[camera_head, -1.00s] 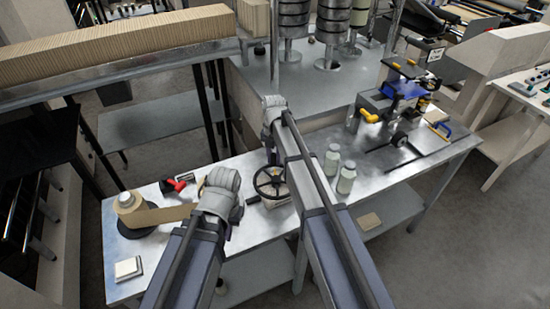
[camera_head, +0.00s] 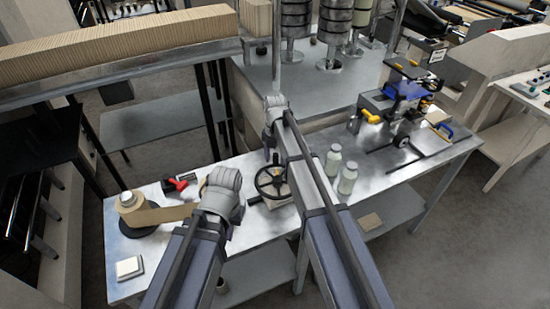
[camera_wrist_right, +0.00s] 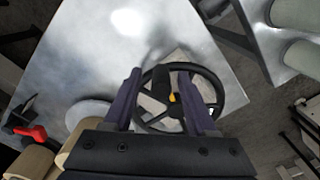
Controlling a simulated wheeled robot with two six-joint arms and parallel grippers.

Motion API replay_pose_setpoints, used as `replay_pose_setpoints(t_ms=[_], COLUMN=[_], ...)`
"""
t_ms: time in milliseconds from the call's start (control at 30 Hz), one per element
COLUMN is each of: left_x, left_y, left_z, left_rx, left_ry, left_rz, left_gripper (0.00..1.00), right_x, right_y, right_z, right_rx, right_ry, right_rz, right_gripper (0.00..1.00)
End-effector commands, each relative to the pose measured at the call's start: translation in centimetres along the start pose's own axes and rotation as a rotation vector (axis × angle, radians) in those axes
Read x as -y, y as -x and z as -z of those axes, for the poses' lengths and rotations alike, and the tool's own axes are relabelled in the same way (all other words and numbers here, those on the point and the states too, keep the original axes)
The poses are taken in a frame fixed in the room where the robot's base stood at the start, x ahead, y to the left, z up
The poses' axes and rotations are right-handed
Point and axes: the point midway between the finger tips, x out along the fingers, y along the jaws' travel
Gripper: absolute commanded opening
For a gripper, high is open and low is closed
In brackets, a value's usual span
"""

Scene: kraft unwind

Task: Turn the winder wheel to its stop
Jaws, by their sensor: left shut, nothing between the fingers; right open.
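The winder wheel (camera_head: 271,182) is a dark spoked handwheel on a pale block on the metal bench. In the right wrist view the wheel (camera_wrist_right: 205,85) lies below my right gripper (camera_wrist_right: 163,82), with a small yellow mark near its hub. The right gripper is open, with its two purple fingers apart over the wheel; I cannot tell whether they touch it. In the head view my left gripper (camera_head: 222,195) is left of the wheel, over the end of a brown paper strip (camera_head: 168,213). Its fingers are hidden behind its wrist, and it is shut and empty.
A paper roll (camera_head: 128,202) on a dark disc and a white block (camera_head: 129,268) stand at the bench's left. A red-handled tool (camera_head: 180,184) lies behind. Two pale jars (camera_head: 347,178) stand right of the wheel, near my right arm. A blue device (camera_head: 405,90) stands farther right.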

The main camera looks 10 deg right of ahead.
Motion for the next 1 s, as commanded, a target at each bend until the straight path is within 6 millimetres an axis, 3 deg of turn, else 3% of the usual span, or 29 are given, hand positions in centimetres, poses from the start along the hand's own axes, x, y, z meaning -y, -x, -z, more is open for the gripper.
replay_pose_setpoints(t_ms=[600, 1000], left_x=[0.7, 0.7], left_y=[7.0, 7.5], left_z=[-0.4, -0.4], left_rx=[0.0, 0.0], left_ry=[-0.002, -0.001], left_rz=[0.0, 0.0], left_gripper=[0.0, 0.0], right_x=[0.0, 0.0], right_y=[7.1, 7.6], right_z=[0.0, 0.0], right_rx=[0.0, 0.0], right_ry=[0.0, 0.001], right_rz=[0.0, 0.0], right_gripper=[0.57, 0.57])
